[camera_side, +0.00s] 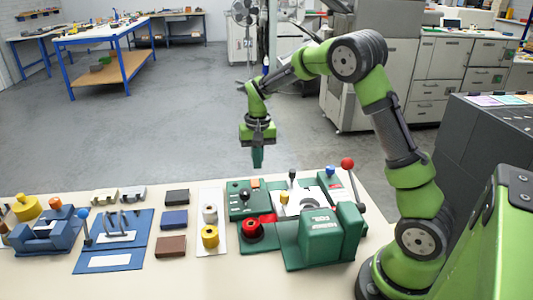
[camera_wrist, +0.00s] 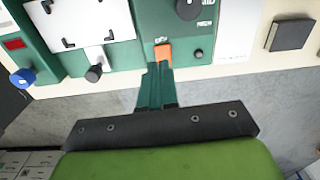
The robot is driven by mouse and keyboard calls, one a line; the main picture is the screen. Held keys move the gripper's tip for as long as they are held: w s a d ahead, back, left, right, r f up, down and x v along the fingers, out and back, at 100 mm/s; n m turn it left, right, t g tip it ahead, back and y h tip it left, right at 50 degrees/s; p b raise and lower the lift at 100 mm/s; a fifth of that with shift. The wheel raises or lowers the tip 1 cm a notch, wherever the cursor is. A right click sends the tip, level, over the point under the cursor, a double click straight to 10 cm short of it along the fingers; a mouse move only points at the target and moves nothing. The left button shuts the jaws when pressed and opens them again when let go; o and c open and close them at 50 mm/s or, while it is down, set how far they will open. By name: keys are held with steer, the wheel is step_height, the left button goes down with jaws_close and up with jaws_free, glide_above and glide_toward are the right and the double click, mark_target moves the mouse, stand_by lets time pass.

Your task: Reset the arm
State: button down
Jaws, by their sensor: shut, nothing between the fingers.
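My gripper (camera_side: 257,160) hangs pointing down in the side view, above and behind the far edge of the bench, clear of everything. Its green fingers are shut with nothing between them. In the wrist view the shut fingers (camera_wrist: 160,70) reach up the picture, and their tips overlap the lower edge of an orange block (camera_wrist: 163,53) on a green machine; the side view shows the gripper apart from it. My arm arches up from its base at the right.
The bench (camera_side: 180,275) holds a green machine (camera_side: 320,238) with a red-knobbed lever (camera_side: 348,164), yellow (camera_side: 210,237) and white rolls, dark and brown blocks (camera_side: 171,246), and blue fixtures (camera_side: 112,243). Grey floor behind the bench is free. Cabinets (camera_side: 370,75) stand behind my arm.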

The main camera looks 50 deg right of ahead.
steer(key=s+a+r+n+t, duration=0.2)
steer(key=s+a+r+t, duration=0.1)
steer(key=s+a+r, duration=0.4)
steer(key=s+a+r+n+t+y, duration=0.1)
steer(key=s+a+r+t, duration=0.3)
steer(key=s, duration=1)
step_height(320, 180, up, 3)
steer(key=a+n, duration=0.1)
steer(key=a, duration=0.1)
steer(key=shift+a+r+y, duration=0.15)
steer(key=shift+a+y, duration=0.15)
steer(key=shift+a, duration=0.1)
steer(key=w+d+f+m+g+h, duration=0.1)
steer(key=w+d+f+m+g, duration=0.1)
steer(key=w+d, duration=0.5)
steer(key=w+d+f+m+g+h, duration=0.2)
steer(key=w+d+f+g, duration=0.2)
steer(key=w, duration=1.1)
steer(key=d, duration=0.3)
steer(key=shift+f+m, duration=0.3)
